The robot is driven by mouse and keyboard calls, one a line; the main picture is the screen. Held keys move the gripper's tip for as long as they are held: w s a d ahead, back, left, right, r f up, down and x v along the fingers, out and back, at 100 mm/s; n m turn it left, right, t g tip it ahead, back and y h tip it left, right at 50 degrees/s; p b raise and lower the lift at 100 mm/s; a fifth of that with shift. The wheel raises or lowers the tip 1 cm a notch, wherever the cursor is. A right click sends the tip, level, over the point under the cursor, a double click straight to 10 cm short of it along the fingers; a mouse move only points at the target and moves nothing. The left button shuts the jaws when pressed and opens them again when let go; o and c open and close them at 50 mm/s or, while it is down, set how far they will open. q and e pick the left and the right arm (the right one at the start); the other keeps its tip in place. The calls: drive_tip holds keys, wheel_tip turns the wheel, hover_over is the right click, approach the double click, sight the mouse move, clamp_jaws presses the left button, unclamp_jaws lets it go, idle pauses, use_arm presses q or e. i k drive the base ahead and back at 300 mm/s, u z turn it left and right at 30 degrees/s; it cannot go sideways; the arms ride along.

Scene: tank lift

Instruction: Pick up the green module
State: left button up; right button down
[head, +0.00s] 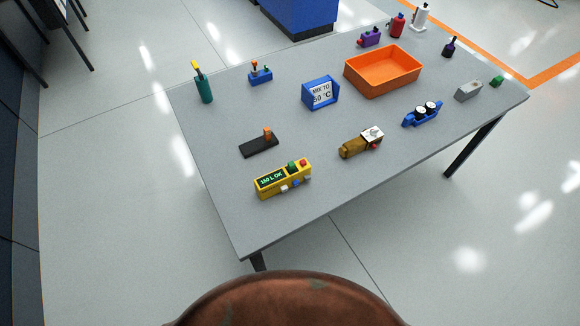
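A small green block (497,81) sits on the grey table (215,160) near its far right corner, just right of a grey block. A taller teal-green cylinder (204,88) with a yellow top stands at the table's far left corner. I cannot tell for sure which of the two is the green module; the small block is the plainer green. Neither of my grippers is in view, and nothing is seen touching either thing.
An orange bin (383,72) stands at the back. A rust-brown rounded surface (290,300) fills the bottom edge. Floor left is clear.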

sight(291, 166)
drive_tip(key=z, duration=1.75)
drive_tip(key=k, duration=2.1)
drive_tip(key=u, duration=1.45)
drive_tip(key=i, duration=1.7)
drive_tip(key=u, duration=0.05)
